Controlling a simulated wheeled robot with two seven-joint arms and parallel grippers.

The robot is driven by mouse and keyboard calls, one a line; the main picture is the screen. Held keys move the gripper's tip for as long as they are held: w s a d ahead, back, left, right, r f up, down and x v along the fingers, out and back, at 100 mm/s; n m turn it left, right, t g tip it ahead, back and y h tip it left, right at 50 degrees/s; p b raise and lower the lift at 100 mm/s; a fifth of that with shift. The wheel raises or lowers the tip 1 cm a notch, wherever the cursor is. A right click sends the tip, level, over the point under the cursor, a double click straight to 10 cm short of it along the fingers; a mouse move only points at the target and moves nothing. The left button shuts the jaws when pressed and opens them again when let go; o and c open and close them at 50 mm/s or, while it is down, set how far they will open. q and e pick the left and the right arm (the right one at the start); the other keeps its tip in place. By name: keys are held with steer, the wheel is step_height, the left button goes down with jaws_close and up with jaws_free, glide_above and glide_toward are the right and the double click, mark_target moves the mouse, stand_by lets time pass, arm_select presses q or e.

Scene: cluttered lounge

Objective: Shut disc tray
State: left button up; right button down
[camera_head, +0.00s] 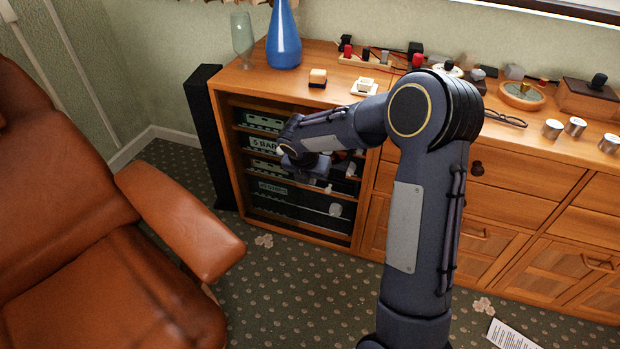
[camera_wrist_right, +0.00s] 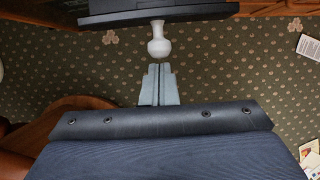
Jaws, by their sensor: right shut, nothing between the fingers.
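My right gripper (camera_wrist_right: 160,67) is shut and empty, its fingers together in the right wrist view. In the head view the right wrist (camera_head: 305,160) is in front of the open shelves of the wooden cabinet (camera_head: 238,165), partly hiding them. A dark flat slab (camera_wrist_right: 160,14), perhaps part of a disc player, lies just beyond the fingers. I cannot tell whether it is the disc tray or how far that stands out. A white vase-shaped thing (camera_wrist_right: 158,42) shows between the fingertips and the slab; contact is unclear. My left gripper is out of view.
Dark devices with labelled fronts (camera_head: 272,189) fill the shelves. A brown leather armchair (camera_head: 180,220) stands at the left, a tall black speaker (camera_head: 207,140) beside the cabinet. A blue vase (camera_head: 284,40) and small items crowd the top. Patterned carpet (camera_head: 285,280) is open in front.

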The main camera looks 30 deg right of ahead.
steer(key=w+d+p, duration=0.2)
steer(key=d+p, duration=0.1)
steer(key=w+d+p, duration=0.2)
steer(key=w+p, duration=0.1)
steer(key=shift+d+r, duration=0.15)
steer(key=shift+d, duration=0.25)
